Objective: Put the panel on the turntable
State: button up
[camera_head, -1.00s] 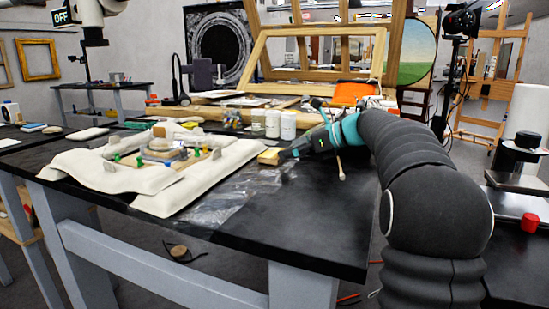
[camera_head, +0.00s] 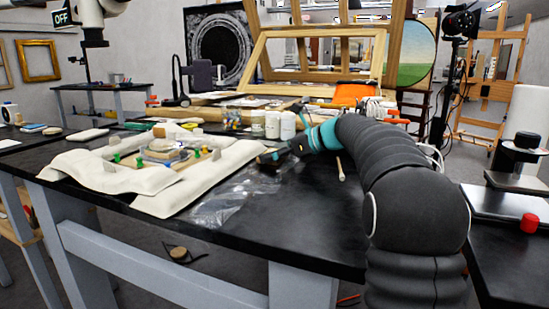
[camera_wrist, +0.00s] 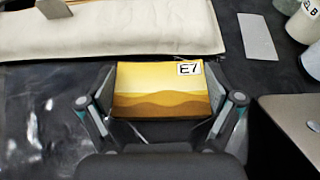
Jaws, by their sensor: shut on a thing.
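The panel (camera_wrist: 160,105) is a small board painted in yellow and brown dune shapes, with a white label reading E7. In the wrist view my gripper (camera_wrist: 161,98) is shut on it, one finger at each side edge. In the head view my gripper (camera_head: 268,160) is above the black table, right of the white padded cushions; the panel cannot be made out there. A round, low thing (camera_head: 163,153) inside the ring of cushions may be the turntable, but it is small and partly hidden by items around it.
White padded cushions (camera_head: 205,180) lie around the round thing, with green, blue and yellow pegs nearby. Clear plastic film (camera_head: 218,205) lies on the table (camera_head: 290,225) in front. White jars (camera_head: 288,125) stand behind my gripper. The table's front right is mostly clear.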

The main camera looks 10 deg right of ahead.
jog(key=shift+r, duration=0.55)
notch_tip(320, 180, up, 3)
jog(key=shift+r+p, duration=0.1)
jog(key=shift+p, duration=0.4)
jog(key=s+r, duration=0.6)
jog(key=s, duration=0.5)
jog(key=shift+s+a+r, duration=0.35)
jog(key=shift+a+r, duration=0.05)
